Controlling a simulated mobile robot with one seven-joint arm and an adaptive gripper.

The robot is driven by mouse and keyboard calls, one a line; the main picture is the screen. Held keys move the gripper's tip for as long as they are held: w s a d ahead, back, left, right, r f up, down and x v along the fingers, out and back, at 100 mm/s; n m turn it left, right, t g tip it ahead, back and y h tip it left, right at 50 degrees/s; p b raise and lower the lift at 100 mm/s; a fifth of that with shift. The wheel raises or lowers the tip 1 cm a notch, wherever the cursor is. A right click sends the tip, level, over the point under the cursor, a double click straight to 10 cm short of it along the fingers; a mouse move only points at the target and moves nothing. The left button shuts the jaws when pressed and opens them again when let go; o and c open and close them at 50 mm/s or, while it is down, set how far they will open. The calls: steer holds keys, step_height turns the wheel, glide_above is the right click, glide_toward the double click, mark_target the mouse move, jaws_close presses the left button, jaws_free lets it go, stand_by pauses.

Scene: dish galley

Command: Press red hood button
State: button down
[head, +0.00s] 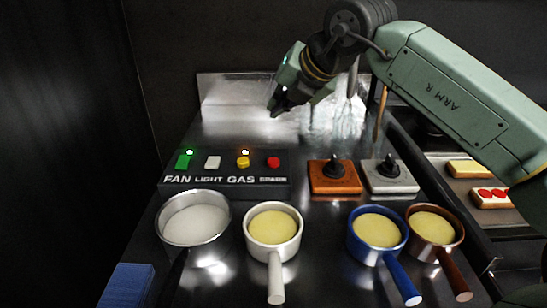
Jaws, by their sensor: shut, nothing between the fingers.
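A dark control box (225,186) stands on the metal counter with a row of buttons on top. Its red button (273,162) is at the right end, next to a yellow button (243,162), a white button (213,162) and a green button (184,161). The labels read FAN, LIGHT and GAS; the label under the red button is too small to read. Small lamps glow above the green and yellow buttons. My gripper (277,108) is shut and empty, above and behind the red button, apart from it, pointing down.
An orange knob box (334,183) and a grey knob box (388,182) stand right of the control box. A steel pan (163,228) and white (251,246), blue (355,243) and brown (415,240) pots stand in front. Utensils hang behind my gripper.

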steer(key=shift+f, duration=0.15)
steer(key=b, duration=0.5)
glide_above(277, 159)
step_height(277, 159, down, 8)
steer(key=shift+r, duration=0.1)
steer(key=shift+f+b, duration=0.3)
steer(key=shift+f, duration=0.05)
steer(key=shift+f, duration=0.2)
stand_by(0.8)
steer(key=shift+f+b, duration=0.3)
steer(key=shift+b, duration=0.4)
steer(key=shift+f+b, duration=0.45)
steer(key=shift+b, duration=0.05)
stand_by(0.4)
steer(key=shift+r, duration=0.1)
steer(key=shift+r+p, duration=0.4)
steer(key=shift+r, duration=0.4)
